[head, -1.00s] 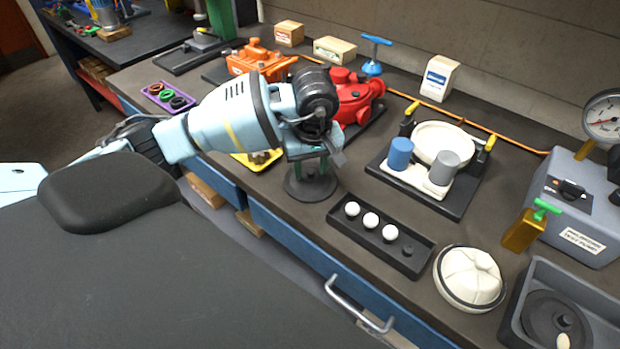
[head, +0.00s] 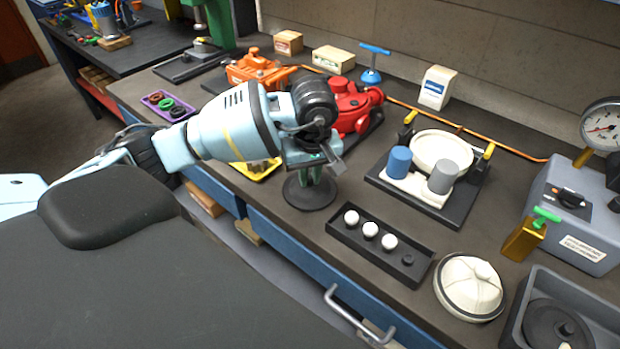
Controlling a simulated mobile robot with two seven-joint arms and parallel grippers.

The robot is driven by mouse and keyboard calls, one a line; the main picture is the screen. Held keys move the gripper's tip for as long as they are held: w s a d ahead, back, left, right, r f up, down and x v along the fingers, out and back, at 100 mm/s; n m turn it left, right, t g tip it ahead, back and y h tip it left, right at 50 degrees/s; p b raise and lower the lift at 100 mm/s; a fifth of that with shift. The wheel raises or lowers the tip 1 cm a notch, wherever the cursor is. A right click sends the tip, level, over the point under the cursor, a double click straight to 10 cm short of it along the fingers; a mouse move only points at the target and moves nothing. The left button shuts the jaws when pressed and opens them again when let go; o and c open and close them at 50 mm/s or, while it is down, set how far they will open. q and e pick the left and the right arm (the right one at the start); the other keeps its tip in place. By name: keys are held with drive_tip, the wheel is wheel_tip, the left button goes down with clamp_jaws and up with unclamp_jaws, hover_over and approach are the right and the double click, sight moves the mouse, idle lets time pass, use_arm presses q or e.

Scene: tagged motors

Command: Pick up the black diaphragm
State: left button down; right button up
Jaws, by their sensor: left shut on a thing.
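The black diaphragm (head: 309,194) appears as a round, dark disc with a raised centre on the bench, left of the middle. My left gripper (head: 316,172) points down over its centre and is shut on it. Green upright parts show between the gripper and the disc. The contact point is partly hidden by the gripper body, and I cannot tell whether the disc is clear of the bench. My right gripper is not in view.
A black tray (head: 338,233) with white balls lies to the right. A red pump (head: 355,108) stands close behind the gripper.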

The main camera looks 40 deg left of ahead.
sight(310, 179)
use_arm(q)
wheel_tip(310, 179, up, 3)
drive_tip(key=shift+r, duration=0.1)
drive_tip(key=s+d, duration=0.2)
drive_tip(key=s, duration=0.5)
drive_tip(key=s+d+r+b, duration=0.1)
drive_tip(key=s+d, duration=0.1)
drive_tip(key=s, duration=0.6)
drive_tip(key=shift+s+d+r, duration=0.2)
drive_tip(key=shift+d+r, duration=0.05)
drive_tip(key=shift+d, duration=0.15)
